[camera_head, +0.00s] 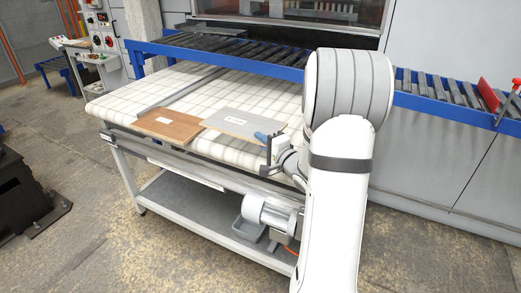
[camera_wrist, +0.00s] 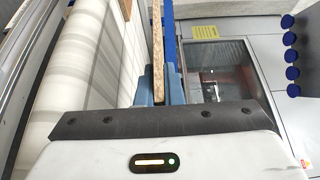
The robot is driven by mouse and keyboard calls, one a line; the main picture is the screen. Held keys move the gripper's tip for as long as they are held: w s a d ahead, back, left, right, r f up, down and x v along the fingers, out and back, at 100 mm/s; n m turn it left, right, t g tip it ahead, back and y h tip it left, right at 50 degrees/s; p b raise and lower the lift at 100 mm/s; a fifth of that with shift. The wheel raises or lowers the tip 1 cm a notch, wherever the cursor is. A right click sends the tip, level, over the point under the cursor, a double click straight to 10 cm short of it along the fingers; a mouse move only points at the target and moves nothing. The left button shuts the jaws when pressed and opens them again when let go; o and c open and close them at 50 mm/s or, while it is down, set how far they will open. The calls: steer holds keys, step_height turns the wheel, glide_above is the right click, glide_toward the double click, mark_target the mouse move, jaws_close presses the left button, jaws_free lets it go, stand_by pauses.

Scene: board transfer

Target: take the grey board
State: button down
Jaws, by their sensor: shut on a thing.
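The grey board (camera_head: 235,121) is a flat panel with a small white label, at the front right of the checked table top in the head view. My gripper (camera_head: 264,138) is at the board's front right corner. In the wrist view the board's speckled brown edge (camera_wrist: 158,55) runs between the blue fingers of my gripper (camera_wrist: 160,92), which are shut on it. The head view does not show clearly whether the board rests on the table or is slightly raised.
A brown board (camera_head: 168,125) with a white label lies left of the grey one. The table top (camera_head: 120,100) is bare at the left. A blue roller conveyor (camera_head: 230,52) runs behind it. A motor unit (camera_head: 268,210) sits below the table's front edge.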

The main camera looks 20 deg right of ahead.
step_height(320, 180, up, 6)
steer(key=p, duration=0.4)
steer(key=shift+r+p, duration=0.1)
steer(key=shift+p, duration=0.25)
